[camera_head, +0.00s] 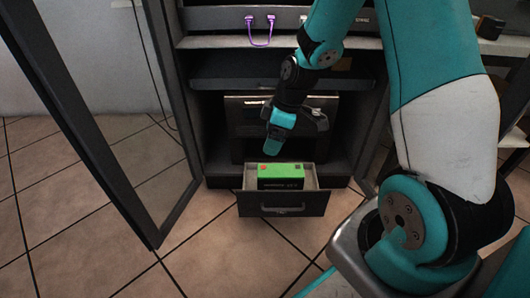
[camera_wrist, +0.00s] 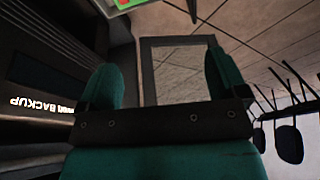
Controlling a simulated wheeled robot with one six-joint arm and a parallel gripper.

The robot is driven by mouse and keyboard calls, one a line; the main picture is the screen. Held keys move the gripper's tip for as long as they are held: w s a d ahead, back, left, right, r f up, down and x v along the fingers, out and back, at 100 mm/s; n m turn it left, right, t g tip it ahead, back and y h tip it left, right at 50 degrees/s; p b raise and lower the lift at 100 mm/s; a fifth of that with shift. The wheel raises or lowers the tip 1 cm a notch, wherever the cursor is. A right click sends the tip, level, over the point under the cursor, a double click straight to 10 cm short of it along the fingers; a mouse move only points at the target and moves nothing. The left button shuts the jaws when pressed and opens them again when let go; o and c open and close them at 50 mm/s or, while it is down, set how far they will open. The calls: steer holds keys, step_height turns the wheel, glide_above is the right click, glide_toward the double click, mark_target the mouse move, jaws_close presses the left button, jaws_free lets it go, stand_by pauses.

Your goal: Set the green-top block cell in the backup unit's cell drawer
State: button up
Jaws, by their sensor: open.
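The green-top block cell (camera_head: 280,171) lies inside the open cell drawer (camera_head: 285,205) of the backup unit (camera_head: 240,112) in the head view. It has a green top, a dark front and a red spot at its left end. A bit of the cell also shows at the top edge of the wrist view (camera_wrist: 124,4). My gripper (camera_head: 272,150) hangs just above the drawer's back part, apart from the cell. In the wrist view its two teal fingers (camera_wrist: 161,80) are spread with nothing between them.
The drawer sticks out at the foot of a dark rack. An open framed door (camera_head: 105,165) stands to the left. The tiled floor (camera_head: 210,258) in front is clear.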

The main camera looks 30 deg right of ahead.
steer(key=s+a+r+m, duration=0.1)
steer(key=s+a+r, duration=0.4)
steer(key=a+r, duration=0.5)
steer(key=s+a+r, duration=0.2)
steer(key=s+r, duration=0.1)
steer(key=s, duration=0.2)
steer(key=s+a+r+m+g, duration=0.1)
steer(key=s+a+r, duration=0.1)
steer(key=s, duration=0.3)
steer(key=s+a+r+m+y, duration=0.1)
steer(key=s+a+r, duration=0.2)
steer(key=s+a, duration=0.1)
steer(key=shift+s+r+g, duration=0.3)
steer(key=shift+s, duration=0.45)
steer(key=shift+a, duration=0.1)
steer(key=shift+c, duration=0.4)
